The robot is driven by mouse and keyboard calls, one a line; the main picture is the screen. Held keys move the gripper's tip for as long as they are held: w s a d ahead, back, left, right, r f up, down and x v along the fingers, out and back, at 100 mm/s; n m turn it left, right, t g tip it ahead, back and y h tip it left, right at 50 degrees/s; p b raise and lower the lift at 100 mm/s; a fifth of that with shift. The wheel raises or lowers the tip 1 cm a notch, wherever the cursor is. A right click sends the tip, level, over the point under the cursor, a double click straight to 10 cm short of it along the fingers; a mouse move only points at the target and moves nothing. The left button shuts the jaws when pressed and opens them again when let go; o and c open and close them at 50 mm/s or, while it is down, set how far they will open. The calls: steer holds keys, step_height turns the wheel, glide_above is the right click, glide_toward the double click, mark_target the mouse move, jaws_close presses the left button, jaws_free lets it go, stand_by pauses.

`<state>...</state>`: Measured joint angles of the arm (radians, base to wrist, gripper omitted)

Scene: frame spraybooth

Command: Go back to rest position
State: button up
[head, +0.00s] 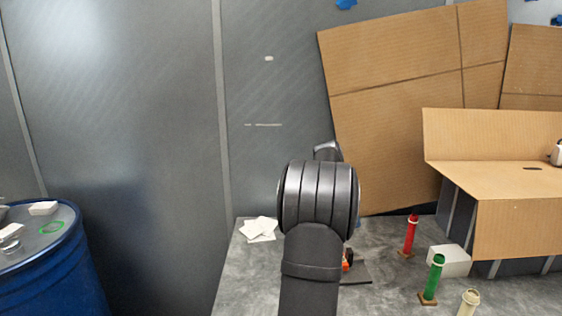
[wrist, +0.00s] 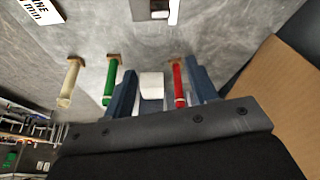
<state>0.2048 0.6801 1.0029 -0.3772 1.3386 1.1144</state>
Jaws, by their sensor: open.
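My gripper (wrist: 160,68) is open in the wrist view, with its two blue fingers spread apart. A white block (wrist: 151,84) and a red tube (wrist: 180,84) appear between the fingers in that picture; neither looks gripped, and their distance from the fingers is hard to tell. In the head view my arm's dark links stand in the middle, and the fingers cannot be made out there. The red tube (head: 410,236) stands upright on the grey table (head: 250,285), near the white block (head: 452,261).
A green tube (head: 434,278) and a cream tube (head: 468,303) stand at the front right. A cardboard box (head: 515,228) is at right, with cardboard sheets (head: 385,110) behind. White papers (head: 258,229) lie at the table's left. A blue drum (head: 50,270) stands far left.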

steer(key=n, duration=0.2)
steer(key=s+a+n, duration=0.1)
steer(key=n, duration=0.1)
steer(key=a+n, duration=0.1)
steer(key=n, duration=0.2)
steer(key=shift+s+a+r+t, duration=0.1)
steer(key=shift+s+r+t, duration=0.15)
steer(key=shift+r+t, duration=0.15)
stand_by(1.5)
steer(key=shift+w+d+f+m+g, duration=0.3)
steer(key=shift+d+m, duration=0.25)
steer(key=shift+m, duration=1.1)
steer(key=shift+w+d+f+m+g, duration=0.15)
steer(key=shift+w+d+m, duration=0.35)
steer(key=shift+m, duration=1.2)
steer(key=shift+w+d+f+m+g, duration=0.2)
steer(key=shift+d+m, duration=0.4)
steer(key=shift+m, duration=1.05)
steer(key=shift+a, duration=0.1)
